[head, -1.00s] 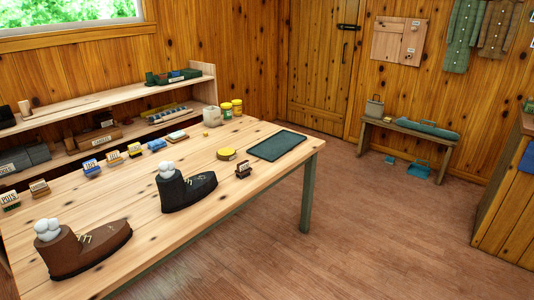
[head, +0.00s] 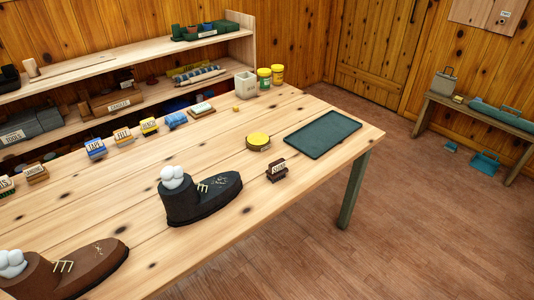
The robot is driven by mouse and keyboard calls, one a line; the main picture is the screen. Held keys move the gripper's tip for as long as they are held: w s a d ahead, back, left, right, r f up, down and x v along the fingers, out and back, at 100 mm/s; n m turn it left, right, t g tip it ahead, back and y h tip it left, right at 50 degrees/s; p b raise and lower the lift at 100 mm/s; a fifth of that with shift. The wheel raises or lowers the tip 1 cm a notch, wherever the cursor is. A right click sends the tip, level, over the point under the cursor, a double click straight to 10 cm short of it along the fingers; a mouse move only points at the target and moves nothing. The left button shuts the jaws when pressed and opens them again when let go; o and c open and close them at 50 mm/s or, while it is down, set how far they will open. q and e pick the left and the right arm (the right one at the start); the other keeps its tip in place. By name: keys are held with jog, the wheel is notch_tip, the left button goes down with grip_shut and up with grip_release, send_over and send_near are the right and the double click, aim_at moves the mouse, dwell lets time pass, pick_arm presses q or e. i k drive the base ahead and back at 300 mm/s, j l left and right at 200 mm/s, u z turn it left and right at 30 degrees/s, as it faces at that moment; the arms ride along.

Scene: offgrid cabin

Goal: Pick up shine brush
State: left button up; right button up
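A small dark brown brush-like block (head: 277,170) with a pale label on top stands on the wooden table (head: 225,190), right of the black boot and near the table's front right edge. Its label is too small to read surely, so I cannot confirm that it is the shine brush. Other labelled brush-like blocks stand at the table's left, one at the back left (head: 36,174) and one at the left picture edge (head: 6,185). Neither of my grippers shows in the head view.
A black boot (head: 200,203) and a brown boot (head: 75,268) stand on the table. A round yellow tin (head: 258,141) and a dark green tray (head: 323,134) lie near the block. Small labelled boxes line the back. The floor (head: 430,220) to the right is clear.

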aim_at(276, 171)
jog(key=i+l+u, duration=0.35)
jog(key=i, duration=0.2)
jog(key=i+l+u, duration=0.35)
jog(key=i, duration=0.15)
